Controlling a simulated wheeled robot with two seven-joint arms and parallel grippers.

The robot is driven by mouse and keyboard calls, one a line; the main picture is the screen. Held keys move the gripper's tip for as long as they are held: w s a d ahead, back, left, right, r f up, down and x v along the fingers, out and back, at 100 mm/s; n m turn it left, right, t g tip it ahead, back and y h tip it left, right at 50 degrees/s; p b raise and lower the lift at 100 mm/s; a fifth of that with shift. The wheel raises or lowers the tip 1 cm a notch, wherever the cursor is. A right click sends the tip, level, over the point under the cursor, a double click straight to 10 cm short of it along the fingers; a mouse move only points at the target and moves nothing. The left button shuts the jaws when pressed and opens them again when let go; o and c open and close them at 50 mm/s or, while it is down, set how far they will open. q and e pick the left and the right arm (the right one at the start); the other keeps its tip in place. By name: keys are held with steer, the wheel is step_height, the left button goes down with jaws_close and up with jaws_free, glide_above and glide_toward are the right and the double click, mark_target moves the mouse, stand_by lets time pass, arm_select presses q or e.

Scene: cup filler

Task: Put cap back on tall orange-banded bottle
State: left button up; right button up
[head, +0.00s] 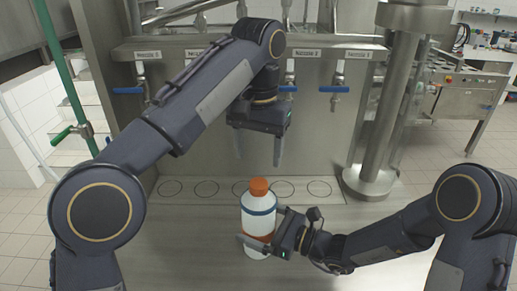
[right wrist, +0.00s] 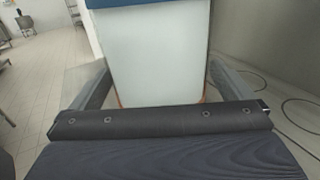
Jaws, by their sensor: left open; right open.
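A tall white bottle (head: 257,222) stands upright on the steel counter, with a blue band on its upper part and an orange band lower down. An orange cap (head: 259,187) sits on its top; I cannot tell how tightly. My left gripper (head: 258,155) is open and empty, pointing down above the cap and apart from it. My right gripper (head: 261,243) is open, with its fingers on either side of the lower bottle. In the right wrist view the white bottle wall (right wrist: 150,55) stands between the spread fingers; the cap is out of that view.
Behind the bottle is a strip with several marked circles (head: 206,188) on the counter. A steel filler panel with labelled nozzles and blue-handled taps (head: 335,88) stands behind. A thick steel column (head: 385,125) rises at the right. The counter left of the bottle (head: 195,235) is clear.

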mark_target(274, 228)
arm_select(q)
steer(key=shift+f+b, duration=0.75)
steer(key=shift+f, duration=0.15)
arm_select(e)
steer(key=v, duration=0.7)
steer(key=shift+s+d, duration=0.15)
steer(key=shift+d, duration=0.15)
